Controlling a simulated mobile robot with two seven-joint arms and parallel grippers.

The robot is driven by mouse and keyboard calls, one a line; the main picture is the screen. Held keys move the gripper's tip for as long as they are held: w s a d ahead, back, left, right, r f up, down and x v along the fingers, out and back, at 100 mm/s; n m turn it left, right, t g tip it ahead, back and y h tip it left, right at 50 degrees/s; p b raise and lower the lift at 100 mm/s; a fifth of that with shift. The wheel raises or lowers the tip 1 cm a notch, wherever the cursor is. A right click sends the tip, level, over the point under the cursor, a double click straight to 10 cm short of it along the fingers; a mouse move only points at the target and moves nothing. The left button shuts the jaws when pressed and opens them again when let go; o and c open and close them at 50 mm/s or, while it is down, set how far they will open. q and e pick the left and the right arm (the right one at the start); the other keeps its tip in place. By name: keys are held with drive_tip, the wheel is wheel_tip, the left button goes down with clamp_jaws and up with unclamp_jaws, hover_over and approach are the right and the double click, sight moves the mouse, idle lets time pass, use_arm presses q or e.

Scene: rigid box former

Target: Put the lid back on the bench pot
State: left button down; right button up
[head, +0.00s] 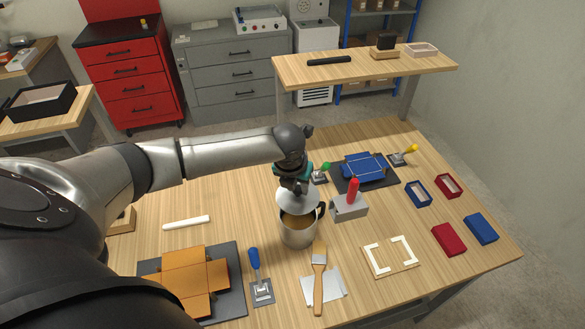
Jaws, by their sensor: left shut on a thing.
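The bench pot (299,234) is a metal pot with a dark handle at its right, standing on the wooden bench. Brownish contents show through its open front part. The lid (297,200) is a pale round disc, above the pot's back rim and covering part of the opening from this view. I cannot tell whether it touches the rim. My left gripper (294,182) is directly above the lid, pointing down, shut on the lid; its fingertips are partly hidden. My right gripper is not in view.
A grey block with a red handle (350,205) stands close right of the pot. A brush (319,277) lies in front on a pale sheet. An orange box blank (190,278) lies front left, a blue one (363,167) behind right. Small red and blue boxes are at right.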

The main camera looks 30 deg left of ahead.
sight(298, 199)
use_arm(q)
drive_tip(key=shift+s+d+r, duration=0.1)
drive_tip(key=shift+s+d, duration=0.1)
drive_tip(key=shift+s, duration=0.1)
drive_tip(key=shift+w+d+f+b, duration=0.1)
drive_tip(key=shift+f+b, duration=0.7)
drive_tip(key=shift+b, duration=0.05)
wheel_tip(298, 199, down, 3)
drive_tip(key=b, duration=0.3)
drive_tip(key=shift+r, duration=0.1)
drive_tip(key=shift+f+b, duration=0.65)
drive_tip(key=shift+f, duration=0.4)
drive_tip(key=shift+r+p, duration=0.1)
drive_tip(key=shift+p, duration=0.55)
drive_tip(key=shift+f+p, duration=0.2)
drive_tip(key=shift+p, duration=0.3)
idle(0.7)
